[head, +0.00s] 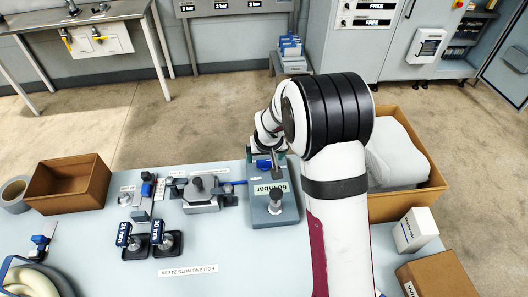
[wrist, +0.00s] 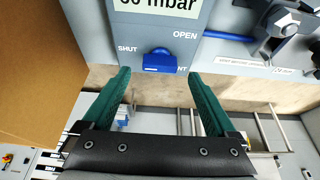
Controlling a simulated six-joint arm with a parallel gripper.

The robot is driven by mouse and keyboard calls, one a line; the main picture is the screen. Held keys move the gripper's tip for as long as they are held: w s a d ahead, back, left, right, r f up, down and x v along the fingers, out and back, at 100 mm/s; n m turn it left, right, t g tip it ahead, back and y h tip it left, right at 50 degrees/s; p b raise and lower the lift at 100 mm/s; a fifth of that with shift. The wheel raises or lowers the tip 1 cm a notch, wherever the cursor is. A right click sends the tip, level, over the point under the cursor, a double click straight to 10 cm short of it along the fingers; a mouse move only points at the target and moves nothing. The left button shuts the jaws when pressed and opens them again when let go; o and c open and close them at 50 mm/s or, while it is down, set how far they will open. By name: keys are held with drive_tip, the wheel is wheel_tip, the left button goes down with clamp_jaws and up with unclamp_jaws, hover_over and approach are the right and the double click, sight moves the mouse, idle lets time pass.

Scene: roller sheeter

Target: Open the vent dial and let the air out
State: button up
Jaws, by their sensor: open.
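The blue vent dial (wrist: 160,62) sits on the face of a grey unit (wrist: 205,18) in the wrist view. SHUT is printed to its left and OPEN to its upper right; a word below is partly covered, with "NT" showing. Its grip bar looks roughly level in the picture; I cannot tell its exact setting. My gripper (wrist: 159,74) is open, its two green fingers on either side of the dial with gaps showing. I cannot tell how far their tips are from the face. In the head view the grey unit (head: 284,215) stands on the table, its dial end largely hidden by my arm.
A blue hose (wrist: 228,36) joins the unit to a grey clamp block (head: 201,192). A cardboard box (head: 433,190) with a pale bulky item stands right of my arm. An empty brown box (head: 98,186) is at the left. The table front centre is mostly clear.

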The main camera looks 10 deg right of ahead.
sight(265, 161)
drive_tip(key=shift+x, duration=1.55)
drive_tip(key=c, duration=1.4)
drive_tip(key=shift+o, duration=0.2)
